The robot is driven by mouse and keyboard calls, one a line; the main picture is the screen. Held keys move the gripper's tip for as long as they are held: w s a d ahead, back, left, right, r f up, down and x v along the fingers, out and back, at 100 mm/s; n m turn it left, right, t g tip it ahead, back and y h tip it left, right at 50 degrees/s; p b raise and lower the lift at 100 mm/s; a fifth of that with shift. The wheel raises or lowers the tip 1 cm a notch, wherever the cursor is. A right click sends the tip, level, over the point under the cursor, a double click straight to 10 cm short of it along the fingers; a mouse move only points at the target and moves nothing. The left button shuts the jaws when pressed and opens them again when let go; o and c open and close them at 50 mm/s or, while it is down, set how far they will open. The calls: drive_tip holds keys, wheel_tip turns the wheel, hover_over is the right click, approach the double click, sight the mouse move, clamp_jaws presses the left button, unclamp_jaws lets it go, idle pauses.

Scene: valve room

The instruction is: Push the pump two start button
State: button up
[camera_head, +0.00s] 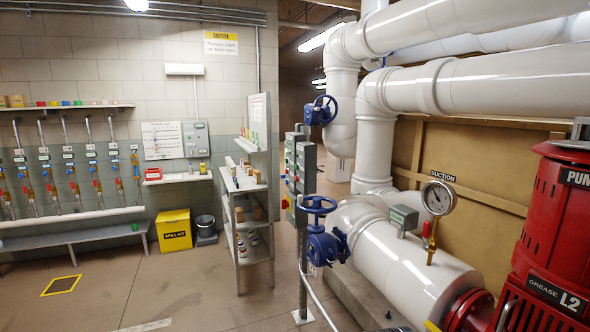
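A red pump (553,235) stands at the right edge, its label cut off after "PUM", so its number cannot be read. Green and grey control boxes (291,165) are mounted on a grey metal post (304,225) near the middle, turned mostly edge-on to me. A small red and yellow knob (285,203) shows low on them. The button faces and labels are too small and too oblique to read, so I cannot tell which is the pump two start button. My gripper is not in view.
Blue handwheel valves (319,230) and thick white pipes (425,270) stand close to the right of the post. A shelf rack (246,225) stands to its left. A yellow spill kit box (174,230) stands by the wall.

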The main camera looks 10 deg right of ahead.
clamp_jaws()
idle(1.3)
